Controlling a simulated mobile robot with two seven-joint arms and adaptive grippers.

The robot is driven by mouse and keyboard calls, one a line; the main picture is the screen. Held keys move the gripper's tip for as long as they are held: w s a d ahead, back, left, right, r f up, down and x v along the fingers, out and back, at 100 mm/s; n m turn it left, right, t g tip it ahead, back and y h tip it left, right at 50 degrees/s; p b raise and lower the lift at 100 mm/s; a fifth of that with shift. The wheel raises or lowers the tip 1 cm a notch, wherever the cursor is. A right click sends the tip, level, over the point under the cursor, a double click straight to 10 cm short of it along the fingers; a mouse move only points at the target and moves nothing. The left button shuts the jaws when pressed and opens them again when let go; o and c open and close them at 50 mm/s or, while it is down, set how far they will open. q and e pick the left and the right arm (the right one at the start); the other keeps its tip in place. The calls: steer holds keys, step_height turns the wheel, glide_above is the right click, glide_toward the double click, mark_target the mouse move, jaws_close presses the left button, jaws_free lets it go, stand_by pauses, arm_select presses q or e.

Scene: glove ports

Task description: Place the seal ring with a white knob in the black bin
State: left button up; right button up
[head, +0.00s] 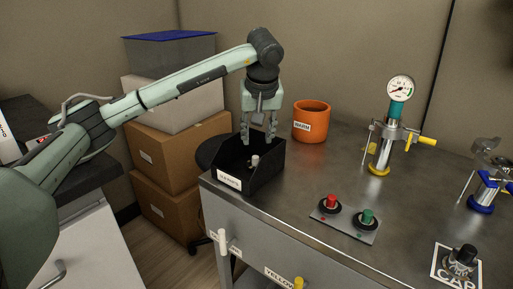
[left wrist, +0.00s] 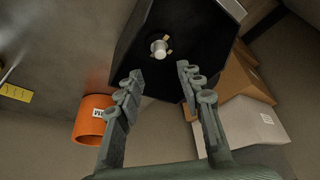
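The black bin (head: 268,176) stands at the left end of the metal table, with a white label on its front. Inside it a white knob (head: 255,160) sticks up; in the left wrist view the seal ring's white knob (left wrist: 160,46) shows against the dark bin floor, with small tan tabs beside it. The ring itself is too dark to make out. My left gripper (head: 260,140) hangs over the bin, pointing down. My right gripper is not in view.
An orange pot labelled WARM (head: 311,122) stands behind and right of the bin. A panel with red and green buttons (head: 346,220) lies in front. A gauge column (head: 384,140), a blue-based device (head: 482,192) and a CAP plate (head: 441,273) are further right. Cardboard boxes (head: 182,147) stand left of the table.

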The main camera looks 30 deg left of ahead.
arm_select(q)
steer(key=shift+v, duration=1.85)
